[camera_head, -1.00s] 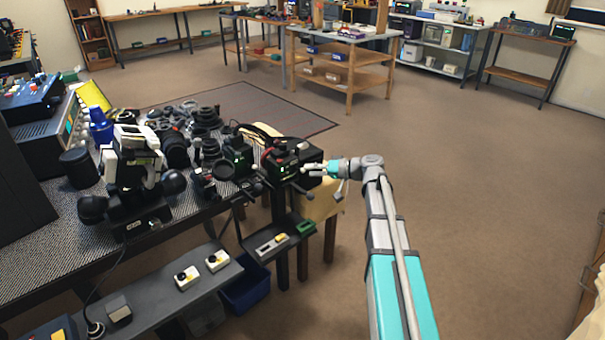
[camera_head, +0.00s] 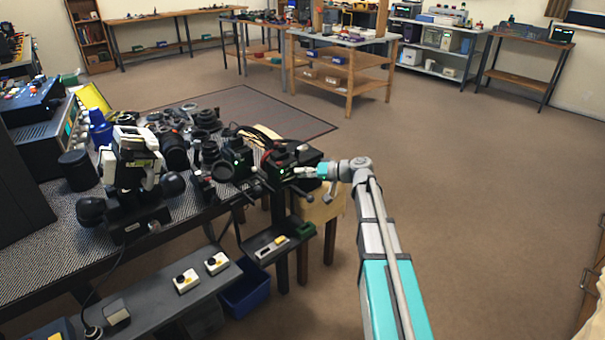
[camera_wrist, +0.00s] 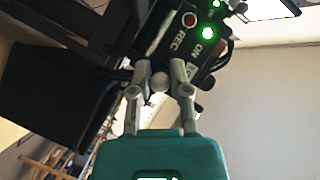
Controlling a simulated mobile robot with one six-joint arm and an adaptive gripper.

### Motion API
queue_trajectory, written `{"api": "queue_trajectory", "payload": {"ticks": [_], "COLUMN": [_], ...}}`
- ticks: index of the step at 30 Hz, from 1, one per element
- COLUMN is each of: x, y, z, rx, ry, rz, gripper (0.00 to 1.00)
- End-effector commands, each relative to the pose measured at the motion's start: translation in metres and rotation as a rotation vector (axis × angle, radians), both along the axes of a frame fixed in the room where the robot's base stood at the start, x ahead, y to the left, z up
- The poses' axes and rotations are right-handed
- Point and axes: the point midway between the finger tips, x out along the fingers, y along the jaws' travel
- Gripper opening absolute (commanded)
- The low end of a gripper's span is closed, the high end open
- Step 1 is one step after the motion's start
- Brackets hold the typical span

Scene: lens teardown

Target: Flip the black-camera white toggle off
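The black camera (camera_head: 282,160) stands at the right end of the bench, and its black body (camera_wrist: 130,45) fills the upper part of the wrist view. Its panel shows a red button by REC and a lit green light (camera_wrist: 208,33) by ON. A pale round knob (camera_wrist: 159,82), which looks like the toggle's tip, sits between my fingers. My gripper (camera_wrist: 161,66) is open with a finger on each side of the knob; I cannot tell whether either touches it. In the head view my gripper (camera_head: 304,173) is at the camera's right side.
Lenses and other camera gear crowd the bench (camera_head: 30,240) left of the camera. A lower shelf (camera_head: 160,290) holds small white switch boxes (camera_head: 217,263), with a blue bin (camera_head: 246,290) beneath. The floor to the right is clear.

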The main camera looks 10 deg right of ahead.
Motion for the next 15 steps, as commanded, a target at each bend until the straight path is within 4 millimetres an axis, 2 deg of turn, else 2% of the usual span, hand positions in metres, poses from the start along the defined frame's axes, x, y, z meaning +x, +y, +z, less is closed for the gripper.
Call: {"api": "queue_trajectory", "payload": {"ticks": [15], "x": [-0.0021], "y": [0.0009], "z": [-0.0002], "rx": [0.000], "ry": [0.001], "rz": [-0.030], "gripper": [0.00]}}
